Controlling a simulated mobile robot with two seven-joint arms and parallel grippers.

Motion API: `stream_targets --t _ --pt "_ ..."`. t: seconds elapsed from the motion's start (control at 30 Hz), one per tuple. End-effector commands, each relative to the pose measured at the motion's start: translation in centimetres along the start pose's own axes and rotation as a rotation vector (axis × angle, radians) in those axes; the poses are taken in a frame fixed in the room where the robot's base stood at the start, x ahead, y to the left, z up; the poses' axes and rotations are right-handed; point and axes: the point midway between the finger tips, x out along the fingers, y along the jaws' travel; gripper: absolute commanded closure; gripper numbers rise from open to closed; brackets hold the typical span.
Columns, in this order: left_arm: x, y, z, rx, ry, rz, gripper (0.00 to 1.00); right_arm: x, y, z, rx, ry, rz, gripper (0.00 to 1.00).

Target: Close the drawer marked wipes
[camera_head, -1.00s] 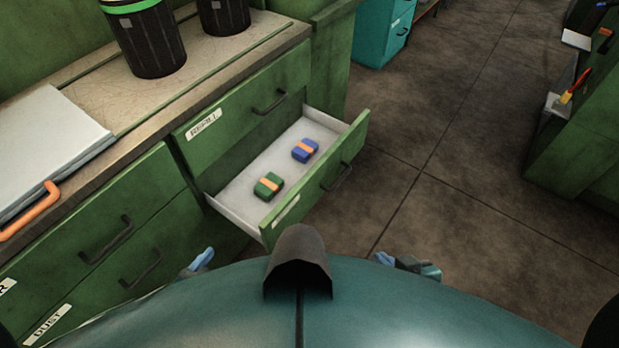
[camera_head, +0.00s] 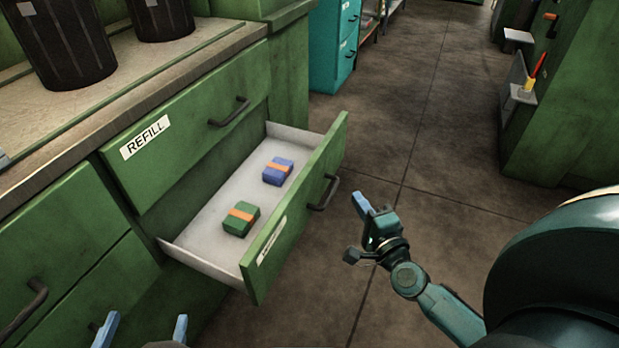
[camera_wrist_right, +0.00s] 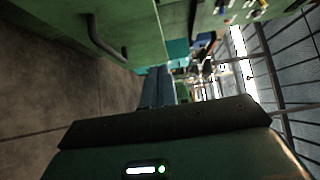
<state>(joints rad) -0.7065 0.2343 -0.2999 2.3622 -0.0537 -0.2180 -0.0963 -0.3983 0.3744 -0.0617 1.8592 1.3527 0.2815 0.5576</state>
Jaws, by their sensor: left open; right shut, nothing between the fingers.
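An open green drawer (camera_head: 296,215) sticks out from the cabinet below the drawer labelled REFILL (camera_head: 170,140). Its front label is too slanted to read here. Inside lie a green packet (camera_head: 240,219) and a blue packet (camera_head: 278,171), each with an orange band. A dark bar handle (camera_head: 324,192) is on the drawer front. My right gripper (camera_head: 361,205) is shut and empty, to the right of the drawer front and apart from it. In the right wrist view a dark handle (camera_wrist_right: 101,40) on a green front shows near the fingers (camera_wrist_right: 158,88). My left gripper (camera_head: 142,330) is open at the bottom left.
Two dark ribbed bins (camera_head: 62,45) stand on the worktop. More green drawers (camera_head: 60,255) are at the left. A teal cabinet (camera_head: 333,45) stands at the back, and another green unit (camera_head: 560,100) at the right. The floor (camera_head: 440,150) between is clear.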

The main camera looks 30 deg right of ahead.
Motion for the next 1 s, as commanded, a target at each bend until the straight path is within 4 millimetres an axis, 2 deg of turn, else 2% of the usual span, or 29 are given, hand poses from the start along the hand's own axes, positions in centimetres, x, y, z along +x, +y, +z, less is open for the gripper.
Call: stream_targets --t 0.17,0.57,0.73,1.0 --pt "0.0 0.0 -0.2 -0.001 -0.002 0.0 0.2 2.1 -0.3 -0.1 0.004 0.004 -0.005 1.0" --pt "0.1 0.0 -0.1 0.005 0.017 -0.001 0.2 10.3 -0.2 0.2 0.002 -0.001 -0.002 1.0" --pt "0.0 0.0 -0.1 0.002 0.009 0.0 0.2 11.9 -0.1 2.1 0.002 0.0 -0.001 1.0" --pt "0.0 0.0 -0.1 0.002 0.01 0.0 0.2 12.6 -0.1 2.9 0.001 0.0 0.0 1.0"
